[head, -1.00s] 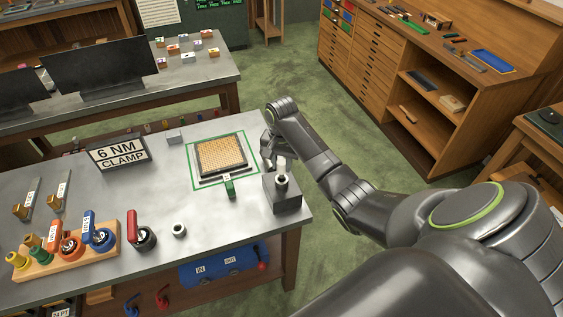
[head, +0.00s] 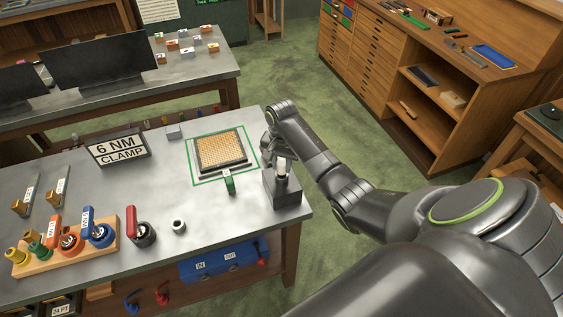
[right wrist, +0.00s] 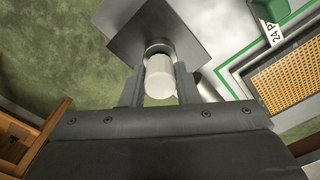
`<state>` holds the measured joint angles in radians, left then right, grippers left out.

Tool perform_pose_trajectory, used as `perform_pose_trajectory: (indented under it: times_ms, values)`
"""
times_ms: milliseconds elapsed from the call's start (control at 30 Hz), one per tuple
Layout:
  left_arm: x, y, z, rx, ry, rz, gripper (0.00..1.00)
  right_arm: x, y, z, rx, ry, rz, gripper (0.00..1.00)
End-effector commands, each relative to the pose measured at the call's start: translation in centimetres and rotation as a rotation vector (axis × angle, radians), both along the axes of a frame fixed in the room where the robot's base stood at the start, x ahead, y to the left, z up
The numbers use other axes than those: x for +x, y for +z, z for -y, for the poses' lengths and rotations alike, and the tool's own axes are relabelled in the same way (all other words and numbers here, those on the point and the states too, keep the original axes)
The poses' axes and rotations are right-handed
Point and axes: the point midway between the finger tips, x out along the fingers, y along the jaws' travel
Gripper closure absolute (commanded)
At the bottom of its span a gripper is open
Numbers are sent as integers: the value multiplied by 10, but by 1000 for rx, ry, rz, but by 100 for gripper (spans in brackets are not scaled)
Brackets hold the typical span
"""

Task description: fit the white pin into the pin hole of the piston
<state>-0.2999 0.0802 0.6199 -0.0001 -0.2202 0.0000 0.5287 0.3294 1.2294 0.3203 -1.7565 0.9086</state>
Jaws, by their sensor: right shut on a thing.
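The white pin (right wrist: 159,78) is between the two fingers of my right gripper (right wrist: 159,88) in the right wrist view. It also shows as a small pale upright piece in the head view (head: 282,166). My right gripper (head: 279,160) is shut on it, above a dark grey block (head: 281,192) at the bench's right corner. A round metal part (right wrist: 159,48), which looks like the piston, stands on the block beyond the pin. The pin's end lines up with this part; I cannot tell whether it is inside the hole. My left gripper is not in view.
A gold grid tray (head: 221,150) inside a green outline lies left of the block, with a green tag (head: 230,186). The middle of the bench is clear.

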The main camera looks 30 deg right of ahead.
Motion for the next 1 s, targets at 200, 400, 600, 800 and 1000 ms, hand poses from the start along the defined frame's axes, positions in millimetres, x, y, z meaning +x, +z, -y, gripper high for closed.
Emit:
perform_pose_trajectory:
  times_ms: [200,400,600,800,1000]
  values:
    - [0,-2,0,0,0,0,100,0,-6,0,0,0,0,95]
    - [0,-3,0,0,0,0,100,0,-11,0,0,0,0,95]
    - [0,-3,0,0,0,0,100,0,-13,0,0,0,-1,68]
    - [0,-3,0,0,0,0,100,0,-12,0,0,0,0,47]
    - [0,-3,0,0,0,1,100,0,-12,0,0,0,0,47]
